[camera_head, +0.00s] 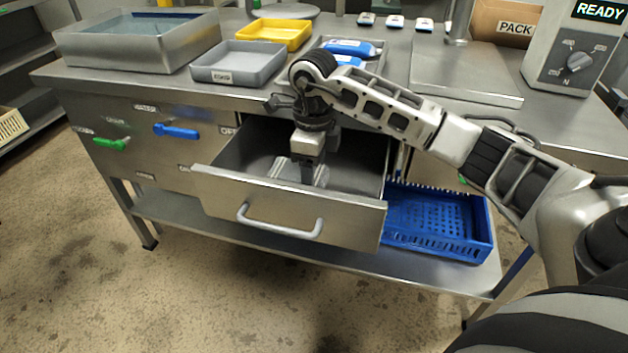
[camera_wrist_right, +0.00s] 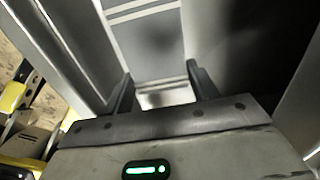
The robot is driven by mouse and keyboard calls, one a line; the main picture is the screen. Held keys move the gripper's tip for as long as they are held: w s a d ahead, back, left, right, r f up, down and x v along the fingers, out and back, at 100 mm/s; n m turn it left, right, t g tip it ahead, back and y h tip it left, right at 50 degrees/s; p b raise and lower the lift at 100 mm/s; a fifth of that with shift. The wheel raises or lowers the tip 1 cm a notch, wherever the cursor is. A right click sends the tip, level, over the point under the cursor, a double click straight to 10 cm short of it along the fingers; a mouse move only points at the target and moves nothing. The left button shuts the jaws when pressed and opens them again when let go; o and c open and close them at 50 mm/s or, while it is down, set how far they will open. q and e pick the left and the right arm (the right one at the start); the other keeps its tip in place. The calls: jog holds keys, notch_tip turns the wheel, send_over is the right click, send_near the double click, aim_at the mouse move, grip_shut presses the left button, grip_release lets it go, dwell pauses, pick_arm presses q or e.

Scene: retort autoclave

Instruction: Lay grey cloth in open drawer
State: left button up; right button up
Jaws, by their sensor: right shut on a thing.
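The drawer (camera_head: 285,205) under the steel bench is pulled open, with its grey handle facing me. My right gripper (camera_head: 307,178) points down inside it, behind the front panel. It is shut on the grey cloth (camera_head: 284,169), which shows as a small light grey patch low in the drawer. In the right wrist view the cloth (camera_wrist_right: 148,45) is grey with pale stripes and lies between and beyond the fingers of the right gripper (camera_wrist_right: 158,84). Whether all of the cloth rests on the drawer floor I cannot tell. My left gripper is not in view.
A grey tray (camera_head: 238,78), a yellow tray (camera_head: 273,32) and a steel water basin (camera_head: 130,58) stand on the bench. Blue packs (camera_head: 350,47) lie behind my right arm. A blue crate (camera_head: 440,240) sits on the lower shelf, right of the drawer.

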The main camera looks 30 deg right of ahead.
jog(key=shift+f, duration=1.5)
jog(key=shift+f, duration=0.1)
jog(key=o, duration=1)
jog(key=shift+c, duration=0.2)
notch_tip(320, 180, up, 12)
jog(key=p, duration=0.1)
jog(key=shift+r, duration=0.25)
